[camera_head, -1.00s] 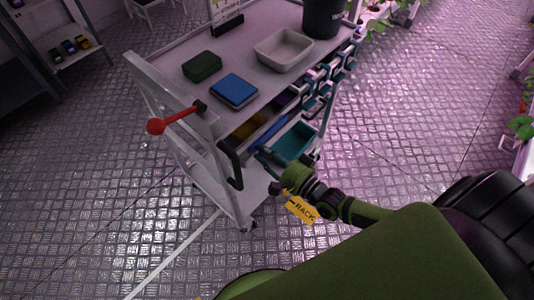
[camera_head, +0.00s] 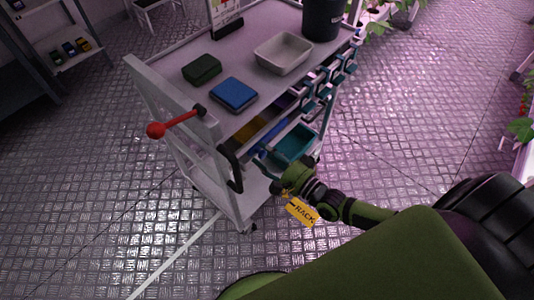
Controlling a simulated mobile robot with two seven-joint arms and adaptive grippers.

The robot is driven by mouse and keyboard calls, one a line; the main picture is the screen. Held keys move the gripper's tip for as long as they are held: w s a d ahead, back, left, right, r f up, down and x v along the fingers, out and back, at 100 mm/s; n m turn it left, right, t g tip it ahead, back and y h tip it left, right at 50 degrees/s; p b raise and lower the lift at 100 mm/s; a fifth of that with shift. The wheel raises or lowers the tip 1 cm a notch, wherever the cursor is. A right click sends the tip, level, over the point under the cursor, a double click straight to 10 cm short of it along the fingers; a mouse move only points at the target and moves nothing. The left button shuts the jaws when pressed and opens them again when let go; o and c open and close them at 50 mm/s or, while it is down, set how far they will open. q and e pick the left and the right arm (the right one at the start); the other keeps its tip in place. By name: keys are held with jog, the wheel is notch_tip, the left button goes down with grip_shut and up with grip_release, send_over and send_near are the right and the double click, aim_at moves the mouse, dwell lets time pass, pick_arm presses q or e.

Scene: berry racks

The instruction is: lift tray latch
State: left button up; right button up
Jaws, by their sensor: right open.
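A red-knobbed lever (camera_head: 172,125) sticks out from the near end frame of the white cart (camera_head: 160,95). A black bar handle (camera_head: 232,168) hangs below it on the same end. I cannot tell which part is the tray latch. My right gripper (camera_head: 266,174) is open beside the cart, just right of the black handle and apart from it. It is in front of the cart's lower level, near a teal bin (camera_head: 295,144). Nothing shows between its fingers. A yellow tag marked RACK (camera_head: 301,212) shows beside the right wrist. My left gripper is not in view.
On the cart top are a dark green box (camera_head: 202,69), a blue box (camera_head: 234,92), a pale tray (camera_head: 284,53) and a dark bucket (camera_head: 322,18). A dark shelf (camera_head: 40,70) stands at upper left. Metal floor right of the cart is clear.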

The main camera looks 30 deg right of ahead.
jog(key=v, duration=1.2)
jog(key=shift+f, duration=0.15)
jog(key=s+d+f+n+g+h+p, duration=0.2)
jog(key=s+f+n+g, duration=0.15)
jog(key=f, duration=0.65)
jog(key=s+d+f+n+g+h+p, duration=0.25)
jog(key=f+n, duration=0.25)
jog(key=f, duration=0.6)
jog(key=s+a+f+n+g+h, duration=0.1)
jog(key=s+a+f+n+g, duration=0.2)
jog(key=s, duration=0.7)
jog(key=s+a+f+n+g+h+p, duration=0.1)
jog(key=s+a+f+n+g, duration=0.2)
jog(key=s+f+g, duration=0.3)
jog(key=s+f+n, duration=0.1)
jog(key=s+f, duration=0.1)
jog(key=s, duration=0.2)
jog(key=shift+a+n+g, duration=0.15)
jog(key=shift+n+g, duration=0.15)
jog(key=shift+n, duration=0.05)
jog(key=shift+s+f, duration=0.1)
